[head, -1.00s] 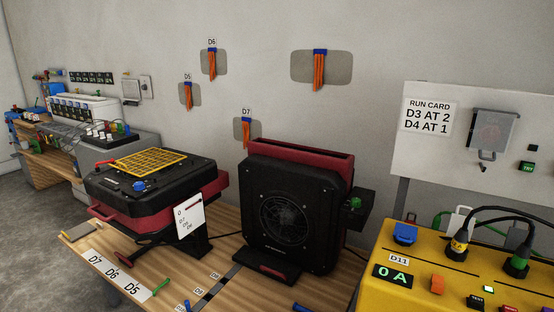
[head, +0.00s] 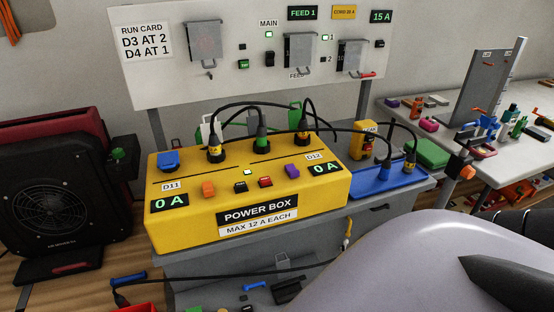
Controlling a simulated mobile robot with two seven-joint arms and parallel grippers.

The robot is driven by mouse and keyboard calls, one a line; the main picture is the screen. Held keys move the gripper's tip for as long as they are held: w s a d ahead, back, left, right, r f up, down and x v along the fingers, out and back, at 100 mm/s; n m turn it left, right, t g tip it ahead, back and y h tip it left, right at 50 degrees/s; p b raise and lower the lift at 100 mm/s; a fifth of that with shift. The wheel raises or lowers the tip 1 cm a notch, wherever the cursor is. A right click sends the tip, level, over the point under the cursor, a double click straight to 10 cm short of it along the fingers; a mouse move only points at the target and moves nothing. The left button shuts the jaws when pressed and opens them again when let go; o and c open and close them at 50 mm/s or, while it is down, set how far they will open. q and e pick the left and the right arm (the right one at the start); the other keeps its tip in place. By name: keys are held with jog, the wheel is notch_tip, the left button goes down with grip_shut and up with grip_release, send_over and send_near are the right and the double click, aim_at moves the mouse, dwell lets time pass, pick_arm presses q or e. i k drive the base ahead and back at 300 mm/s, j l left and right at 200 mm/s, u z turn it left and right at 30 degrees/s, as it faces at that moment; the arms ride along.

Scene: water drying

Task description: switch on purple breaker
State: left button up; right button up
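A purple rocker breaker (head: 292,171) sits on the sloped front of the yellow power box (head: 240,205), just left of the right-hand 0 A display (head: 327,170) and below the D12 label. I cannot tell which way its rocker is set. An orange rocker (head: 208,188) sits by the left 0 A display (head: 170,203). Pale and dark parts of my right arm fill the lower right, in front of the bench. Its fingertips cannot be made out, so its opening is unclear. My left gripper is out of view.
Black cables arch from plugs on the box top to the blue tray (head: 385,182) on its right. A panel (head: 240,60) with covered switches stands behind. A black fan (head: 65,195) stands left. A white table (head: 480,130) with small parts is at right.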

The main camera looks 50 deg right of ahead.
aim_at(290, 169)
jog(key=z, duration=1.15)
jog(key=j, duration=0.2)
